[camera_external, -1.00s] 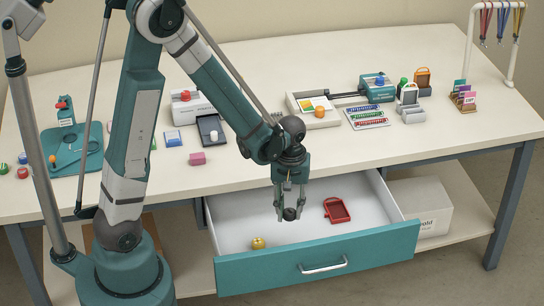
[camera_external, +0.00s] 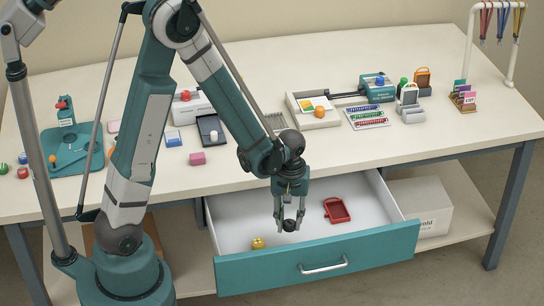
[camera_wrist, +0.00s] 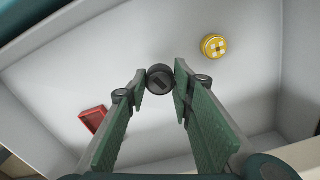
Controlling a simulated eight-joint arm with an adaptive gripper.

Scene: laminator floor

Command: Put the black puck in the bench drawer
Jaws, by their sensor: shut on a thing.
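The black puck (camera_external: 290,225) is between the fingertips of my gripper (camera_external: 289,221), inside the outline of the open bench drawer (camera_external: 240,272). In the wrist view the puck (camera_wrist: 160,79) sits at the tips of my gripper's green-padded fingers (camera_wrist: 160,84), which are shut on it. The drawer has a teal front, a silver handle and a white inside (camera_wrist: 235,98). Whether the puck touches the drawer floor I cannot tell.
A yellow round piece (camera_external: 258,243) lies in the drawer at the front left, and a red tray-like piece (camera_external: 337,210) at the right. The bench top (camera_external: 240,180) overhangs the drawer's back. A white box (camera_external: 420,205) stands on the shelf to the right.

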